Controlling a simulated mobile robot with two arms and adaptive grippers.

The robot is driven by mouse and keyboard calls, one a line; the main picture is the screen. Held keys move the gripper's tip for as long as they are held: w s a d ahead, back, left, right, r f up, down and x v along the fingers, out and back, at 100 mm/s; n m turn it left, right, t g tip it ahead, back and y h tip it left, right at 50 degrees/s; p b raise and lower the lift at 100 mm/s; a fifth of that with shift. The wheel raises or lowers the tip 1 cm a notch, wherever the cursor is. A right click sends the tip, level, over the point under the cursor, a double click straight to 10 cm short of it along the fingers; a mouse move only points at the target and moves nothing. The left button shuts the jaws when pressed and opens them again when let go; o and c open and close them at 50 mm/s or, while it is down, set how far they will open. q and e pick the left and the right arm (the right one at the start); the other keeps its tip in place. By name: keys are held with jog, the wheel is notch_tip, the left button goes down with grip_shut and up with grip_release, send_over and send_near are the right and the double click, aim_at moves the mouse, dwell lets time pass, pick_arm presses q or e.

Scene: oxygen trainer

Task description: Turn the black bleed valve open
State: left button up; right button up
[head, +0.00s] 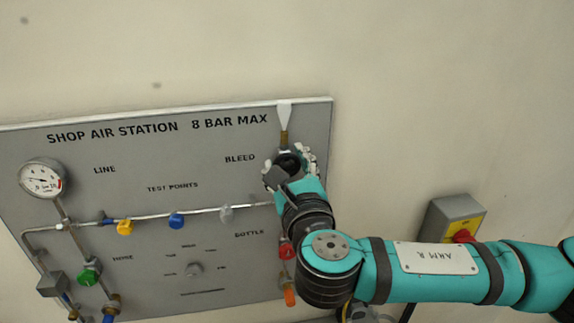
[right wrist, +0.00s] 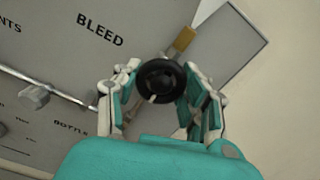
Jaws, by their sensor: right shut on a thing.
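The black bleed valve (right wrist: 161,81) is a round black knob with a small pale mark near its lower left edge in the right wrist view. It sits to the right of the "BLEED" label on the grey panel (head: 130,270). My right gripper (right wrist: 162,88) is shut on the knob, one finger on each side. In the head view my right gripper (head: 290,165) covers most of the valve. A brass fitting (right wrist: 184,38) with a white outlet rises above the valve. My left gripper is in neither view.
A pressure gauge (head: 41,178) is at the panel's upper left. Yellow (head: 125,227), blue (head: 176,220) and grey (head: 226,213) knobs line the pipe. A red knob (head: 286,251) is below my right gripper. A grey box with a red button (head: 464,236) is on the wall behind my right arm.

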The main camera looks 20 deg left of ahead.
jog(key=shift+f, duration=0.25)
jog(key=o, duration=0.9)
jog(key=shift+c, duration=0.2)
jog(key=o, duration=0.4)
jog(key=shift+r, duration=0.2)
jog(key=shift+c, duration=0.2)
jog(key=v, duration=1.2)
